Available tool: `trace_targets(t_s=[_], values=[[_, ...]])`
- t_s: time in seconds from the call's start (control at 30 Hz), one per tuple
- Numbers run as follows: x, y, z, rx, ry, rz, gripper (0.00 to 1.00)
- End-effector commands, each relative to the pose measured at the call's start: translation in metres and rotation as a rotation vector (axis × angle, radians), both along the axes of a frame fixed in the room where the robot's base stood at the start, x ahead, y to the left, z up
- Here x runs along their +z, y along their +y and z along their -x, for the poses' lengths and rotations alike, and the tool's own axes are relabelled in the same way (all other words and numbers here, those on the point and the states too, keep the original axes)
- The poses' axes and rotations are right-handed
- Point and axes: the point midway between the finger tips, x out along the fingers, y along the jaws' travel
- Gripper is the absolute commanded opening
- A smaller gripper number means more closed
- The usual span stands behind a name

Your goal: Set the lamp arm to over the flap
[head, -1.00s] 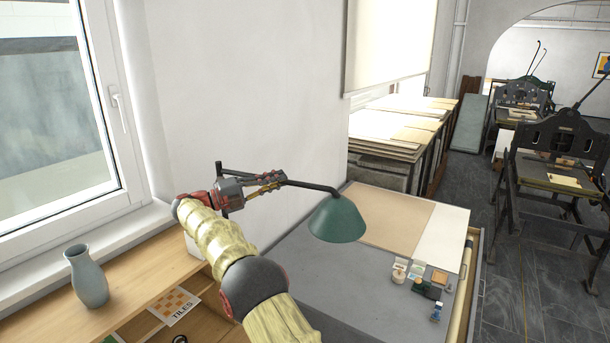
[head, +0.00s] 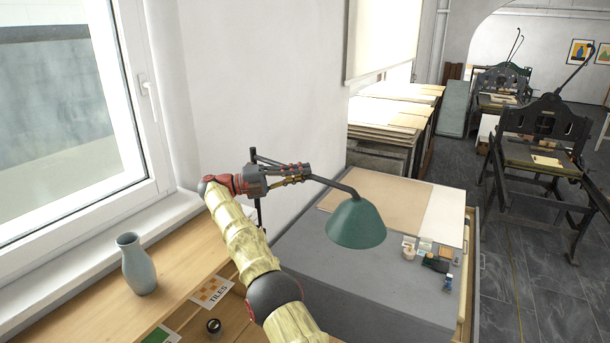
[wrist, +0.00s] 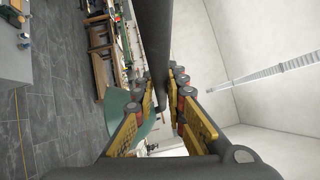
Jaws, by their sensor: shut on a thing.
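The lamp has a dark, bent arm (head: 335,184) and a green cone shade (head: 356,222). The shade hangs at the arm's right end, in front of the grey worktop as seen in the head view. My gripper (head: 302,172) is shut on the lamp arm, left of the shade. In the wrist view the dark arm (wrist: 154,35) runs between my fingers (wrist: 157,88), and part of the green shade (wrist: 118,105) shows behind the left finger. A dark upright post (head: 256,190) stands behind my gripper. I cannot tell which surface is the flap.
The grey worktop (head: 345,285) carries a tan board (head: 378,205), a white strip (head: 442,215) and several small items at its right. A wooden sill shelf (head: 185,265) with a grey-blue vase (head: 137,265) is at left. Presses (head: 540,135) stand on the open floor at right.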

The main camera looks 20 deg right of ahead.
Motion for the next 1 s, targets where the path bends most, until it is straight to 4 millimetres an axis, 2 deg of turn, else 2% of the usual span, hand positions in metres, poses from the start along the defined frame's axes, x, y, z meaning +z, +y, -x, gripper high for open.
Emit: trace_targets(t_s=[0.6,0.63,0.93,1.0], values=[[-0.0015,0.0033,-0.0003,-0.005,0.002,-0.001,0.0],[-0.0015,0.0033,-0.0003,-0.005,0.001,-0.001,0.14],[-0.0003,0.0031,0.0001,-0.006,0.0,-0.001,0.31],[-0.0001,0.003,0.0002,-0.006,0.0,-0.001,0.31]])
